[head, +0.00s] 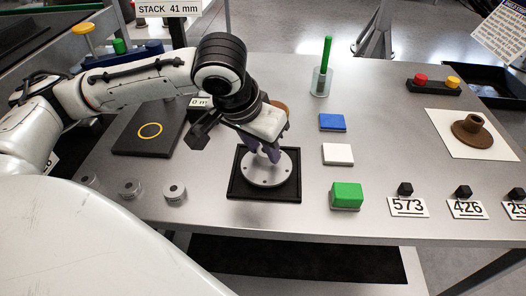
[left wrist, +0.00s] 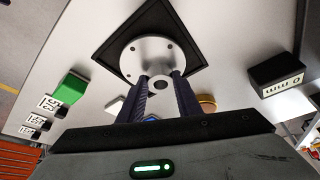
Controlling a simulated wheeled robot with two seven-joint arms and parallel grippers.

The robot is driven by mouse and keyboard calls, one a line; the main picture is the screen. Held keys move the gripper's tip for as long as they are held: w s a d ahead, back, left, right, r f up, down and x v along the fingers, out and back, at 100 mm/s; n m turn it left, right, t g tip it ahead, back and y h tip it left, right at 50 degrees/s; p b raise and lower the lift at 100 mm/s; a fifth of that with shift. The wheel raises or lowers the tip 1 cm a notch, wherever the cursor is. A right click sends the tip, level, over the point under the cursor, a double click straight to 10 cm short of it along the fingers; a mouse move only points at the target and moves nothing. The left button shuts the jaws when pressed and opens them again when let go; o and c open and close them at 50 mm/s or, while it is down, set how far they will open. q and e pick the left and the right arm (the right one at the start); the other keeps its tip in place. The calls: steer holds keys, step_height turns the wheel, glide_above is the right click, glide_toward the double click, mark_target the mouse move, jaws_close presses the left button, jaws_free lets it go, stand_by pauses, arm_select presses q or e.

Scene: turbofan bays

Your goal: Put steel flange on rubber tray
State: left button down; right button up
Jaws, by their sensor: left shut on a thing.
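The steel flange (head: 270,174) is a round grey disc with bolt holes and a raised hub. My left gripper (head: 267,154) comes down from above and is shut on the hub. In the left wrist view its two dark fingers (left wrist: 162,98) stand on either side of the hub, with the flange disc (left wrist: 148,50) beyond them. The black square rubber tray (head: 264,196) lies directly beneath the flange, which appears flat and inside the rim. I cannot tell whether the flange touches the tray floor. The tray also shows in the left wrist view (left wrist: 108,58). My right gripper is out of view.
A black plate with a yellow ring (head: 150,130) and several small grey cylinders (head: 175,192) lie to the left. A green block (head: 346,195), white block (head: 337,154) and blue block (head: 332,122) stand right of the tray. A brown flange (head: 472,132) sits on white paper at right.

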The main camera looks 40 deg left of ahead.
arm_select(q)
steer(key=shift+f, duration=0.35)
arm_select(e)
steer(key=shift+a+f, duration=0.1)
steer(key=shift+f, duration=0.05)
arm_select(q)
steer(key=shift+f, duration=0.15)
steer(key=c, duration=1.3)
jaws_free()
steer(key=shift+f, duration=0.1)
steer(key=shift+r, duration=0.2)
steer(key=shift+p+v, duration=1.35)
steer(key=shift+v, duration=4.6)
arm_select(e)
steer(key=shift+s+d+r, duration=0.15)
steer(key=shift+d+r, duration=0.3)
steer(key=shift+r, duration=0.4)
